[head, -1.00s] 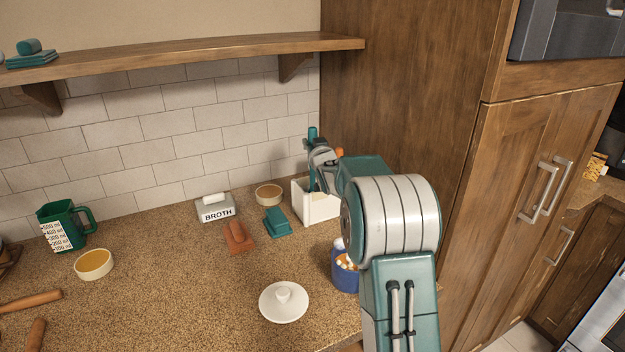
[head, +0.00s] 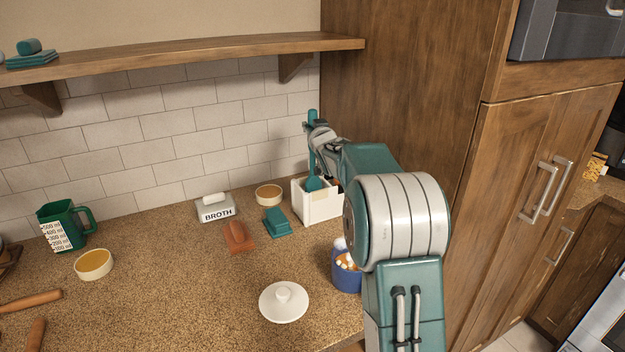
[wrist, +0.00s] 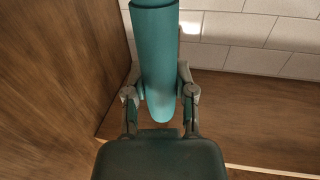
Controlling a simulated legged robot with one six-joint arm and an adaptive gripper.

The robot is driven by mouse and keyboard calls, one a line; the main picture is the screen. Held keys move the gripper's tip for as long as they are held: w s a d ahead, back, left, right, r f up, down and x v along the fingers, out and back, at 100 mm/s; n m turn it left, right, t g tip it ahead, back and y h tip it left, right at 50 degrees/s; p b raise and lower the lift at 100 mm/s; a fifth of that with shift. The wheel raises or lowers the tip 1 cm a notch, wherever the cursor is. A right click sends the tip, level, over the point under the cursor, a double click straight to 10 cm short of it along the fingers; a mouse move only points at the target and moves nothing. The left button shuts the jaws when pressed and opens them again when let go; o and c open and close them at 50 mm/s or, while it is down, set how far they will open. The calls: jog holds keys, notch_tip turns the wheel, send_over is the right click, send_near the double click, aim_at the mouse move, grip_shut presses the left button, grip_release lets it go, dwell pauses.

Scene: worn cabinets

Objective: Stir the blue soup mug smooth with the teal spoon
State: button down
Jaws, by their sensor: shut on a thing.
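My gripper (head: 315,131) is shut on the handle of the teal spoon (head: 313,158). The spoon hangs upright, bowl down, at the rim of the white utensil holder (head: 318,208); I cannot tell if the bowl is fully clear of it. In the wrist view, the spoon's teal handle (wrist: 155,55) stands between the two fingers. The blue soup mug (head: 346,280) is on the counter near its right end, with orange soup and pale lumps in it. My arm hides its right side.
A white lid (head: 284,302) lies left of the mug. A BROTH container (head: 216,208), a terracotta item (head: 238,237), a teal block (head: 276,222) and a small bowl (head: 268,195) are left of the holder. A tall wooden cabinet (head: 410,90) bounds the right.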

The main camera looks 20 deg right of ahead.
jog(key=shift+r, duration=2.65)
jog(key=shift+r, duration=2.65)
jog(key=shift+r, duration=1.45)
